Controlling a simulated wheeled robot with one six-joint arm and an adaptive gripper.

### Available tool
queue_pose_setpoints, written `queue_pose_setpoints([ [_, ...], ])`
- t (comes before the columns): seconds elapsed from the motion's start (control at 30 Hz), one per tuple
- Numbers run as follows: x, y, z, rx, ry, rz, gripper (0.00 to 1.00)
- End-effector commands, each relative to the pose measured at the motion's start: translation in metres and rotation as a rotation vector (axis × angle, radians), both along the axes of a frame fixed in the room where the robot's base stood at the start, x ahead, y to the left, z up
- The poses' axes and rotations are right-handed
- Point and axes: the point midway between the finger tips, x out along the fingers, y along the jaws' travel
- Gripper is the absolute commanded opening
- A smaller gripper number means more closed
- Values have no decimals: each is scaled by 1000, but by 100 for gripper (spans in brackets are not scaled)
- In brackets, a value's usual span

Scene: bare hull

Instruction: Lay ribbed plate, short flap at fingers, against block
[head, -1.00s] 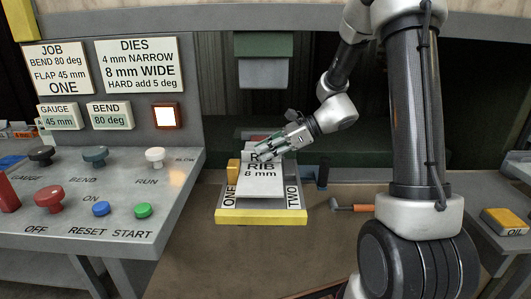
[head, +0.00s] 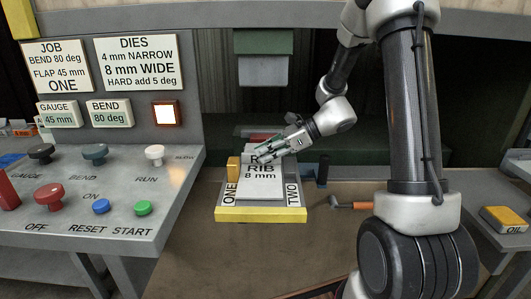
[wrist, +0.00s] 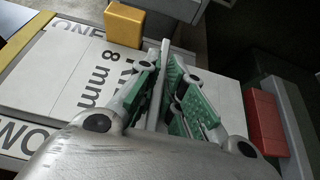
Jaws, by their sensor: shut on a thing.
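The ribbed plate (head: 262,186), pale grey and marked RIB 8 mm, lies on the bed with the yellow front edge (head: 261,215). My fingers hide part of the plate's lettering.
A control panel (head: 100,205) with knobs and buttons stands at the left. A grey-green press part (head: 263,65) hangs above and behind the bed. A red block (wrist: 268,122) is right of my fingers.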

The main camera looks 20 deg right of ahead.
Motion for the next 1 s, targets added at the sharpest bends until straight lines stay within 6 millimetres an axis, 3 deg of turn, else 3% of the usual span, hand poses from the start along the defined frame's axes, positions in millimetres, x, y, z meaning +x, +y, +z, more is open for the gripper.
queue_pose_setpoints([
  [1.0,12,-4,0,2,-2,0,0],
])
